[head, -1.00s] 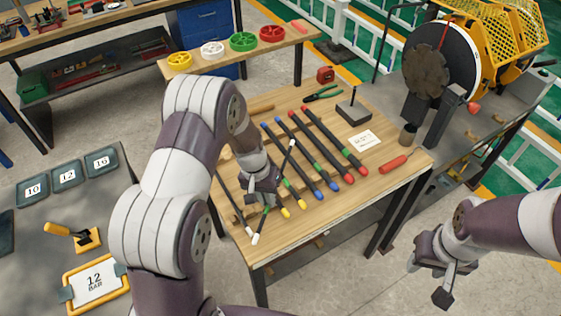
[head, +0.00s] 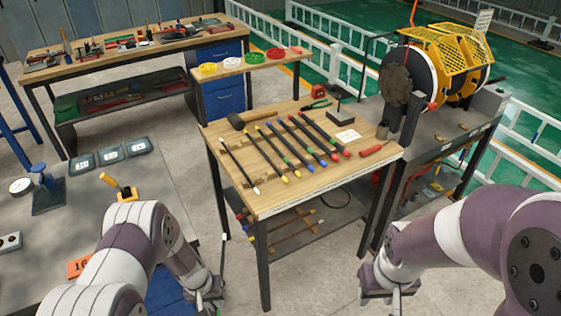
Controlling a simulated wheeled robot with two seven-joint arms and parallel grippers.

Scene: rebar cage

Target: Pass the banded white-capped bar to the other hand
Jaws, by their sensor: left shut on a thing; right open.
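My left gripper (head: 207,297) is at the lower left, in front of the workbench, shut on a thin dark bar (head: 222,262). The bar stands nearly upright, with a white cap at its top end; its lower part is hidden by the gripper or cut off by the frame, and no band is clear on the part that shows. My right gripper (head: 388,287) is open and empty at the lower right, well apart from the bar. Another white-capped dark bar (head: 239,166) lies on the wooden workbench (head: 275,208) at its left side.
A grey table (head: 50,230) is at left; a spool machine (head: 425,70) is at right. Floor shows between my grippers.

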